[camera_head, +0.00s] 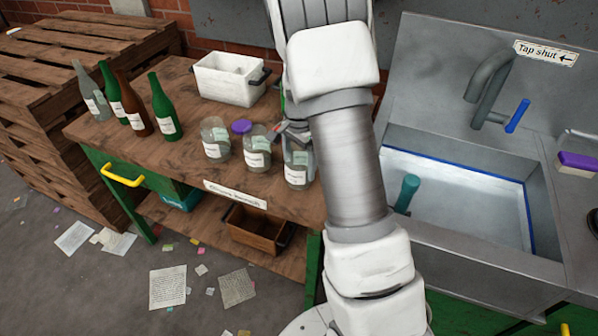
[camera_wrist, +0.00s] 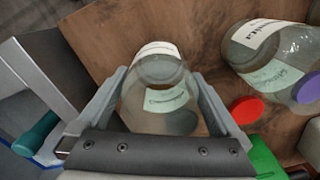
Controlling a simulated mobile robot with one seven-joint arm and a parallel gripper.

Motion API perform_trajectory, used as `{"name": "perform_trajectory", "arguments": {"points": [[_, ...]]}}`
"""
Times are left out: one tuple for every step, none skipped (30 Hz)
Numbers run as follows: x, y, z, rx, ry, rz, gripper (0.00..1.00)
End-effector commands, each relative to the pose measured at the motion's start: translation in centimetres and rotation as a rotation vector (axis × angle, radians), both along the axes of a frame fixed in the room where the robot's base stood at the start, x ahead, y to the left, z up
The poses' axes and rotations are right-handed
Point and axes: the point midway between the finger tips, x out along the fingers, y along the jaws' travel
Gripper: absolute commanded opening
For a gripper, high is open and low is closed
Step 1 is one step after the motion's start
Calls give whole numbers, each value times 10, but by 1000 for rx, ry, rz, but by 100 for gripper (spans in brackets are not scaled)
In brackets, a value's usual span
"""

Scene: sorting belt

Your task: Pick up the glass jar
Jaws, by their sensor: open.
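Three clear glass jars with pale labels stand in a row on the wooden bench: a left jar (camera_head: 215,140), a middle jar (camera_head: 257,150) and a right jar (camera_head: 297,170). My gripper (camera_head: 297,140) is at the right jar, and my arm hides part of that area. In the wrist view, my open gripper (camera_wrist: 158,78) has one finger on each side of a labelled glass jar (camera_wrist: 160,98). I cannot tell whether the fingers touch the glass. Other jars (camera_wrist: 268,48) lie to the right in that view.
Several bottles (camera_head: 137,103) stand at the bench's left, and a white crate (camera_head: 228,80) at its back. A purple lid (camera_head: 241,126) sits near the jars; a red lid (camera_wrist: 247,109) shows beside my right finger. A metal sink (camera_head: 455,190) is to the right.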

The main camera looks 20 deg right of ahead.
Motion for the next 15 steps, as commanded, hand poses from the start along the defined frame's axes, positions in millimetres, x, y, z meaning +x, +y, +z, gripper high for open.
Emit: {"name": "perform_trajectory", "arguments": {"points": [[-1,0,-8,1,3,-1,100],[0,0,-10,2,2,-1,100],[0,0,-11,1,0,-1,100],[0,0,-11,1,-1,-1,100],[0,0,-11,1,-1,-1,100],[0,0,-10,0,-1,0,100],[0,0,-10,0,-1,0,100],[0,0,-10,0,-1,0,100],[0,0,-10,0,-1,0,96],[0,0,-10,0,-1,0,91],[0,0,-10,0,-1,0,86],[0,0,-10,0,-1,0,78],[0,0,-10,0,0,0,73],[0,0,-10,0,0,0,68],[0,0,-10,0,0,0,60]]}}
